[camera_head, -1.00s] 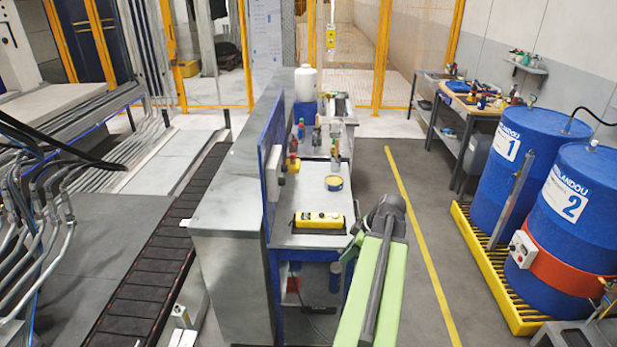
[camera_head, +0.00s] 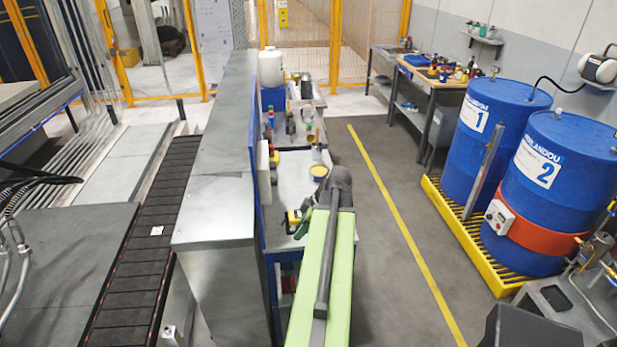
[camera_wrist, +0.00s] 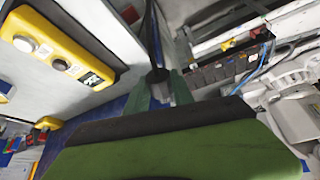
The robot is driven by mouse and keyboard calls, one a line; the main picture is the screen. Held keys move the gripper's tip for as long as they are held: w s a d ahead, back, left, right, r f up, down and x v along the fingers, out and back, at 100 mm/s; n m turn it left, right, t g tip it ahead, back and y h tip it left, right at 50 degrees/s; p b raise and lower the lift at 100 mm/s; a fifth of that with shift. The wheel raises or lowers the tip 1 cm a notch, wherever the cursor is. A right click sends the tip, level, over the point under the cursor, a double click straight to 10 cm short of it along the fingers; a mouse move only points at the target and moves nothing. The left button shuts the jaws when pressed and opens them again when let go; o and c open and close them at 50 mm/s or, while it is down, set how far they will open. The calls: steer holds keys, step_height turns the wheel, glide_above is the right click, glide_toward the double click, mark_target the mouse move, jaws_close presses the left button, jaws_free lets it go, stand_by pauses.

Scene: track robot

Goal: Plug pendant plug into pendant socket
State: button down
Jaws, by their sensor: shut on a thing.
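My gripper (camera_wrist: 162,90) shows in the wrist view with its green fingers shut on a small dark cylindrical piece (camera_wrist: 158,75), apparently the pendant plug. A dark strip, perhaps its cable, runs upward from it. A yellow pendant box (camera_wrist: 62,44) with round buttons lies on the pale bench top to the left of my fingers, apart from them. I cannot make out the pendant socket in either view.
The bench (camera_head: 294,170) carries bottles and a yellow tin (camera_head: 318,171). A blue-backed metal partition (camera_head: 222,135) stands along its left side, with a conveyor (camera_head: 140,250) beyond. Blue drums (camera_head: 497,130) stand in a yellow tray (camera_head: 450,225) at right. The floor aisle between is clear.

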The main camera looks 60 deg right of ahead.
steer(key=w+d+r+n+h+p, duration=0.3)
steer(key=d+r+n+h+p, duration=0.1)
steer(key=d+r+p, duration=0.6)
steer(key=shift+d+r+t, duration=0.4)
steer(key=shift+d+r, duration=0.35)
steer(key=shift+r, duration=0.15)
steer(key=shift+w+a, duration=0.85)
steer(key=shift+w, duration=0.35)
steer(key=shift+w+a, duration=0.85)
steer(key=shift+w, duration=0.3)
steer(key=shift+w+a, duration=0.85)
steer(key=shift+w, duration=0.3)
steer(key=c, duration=1)
jaws_free()
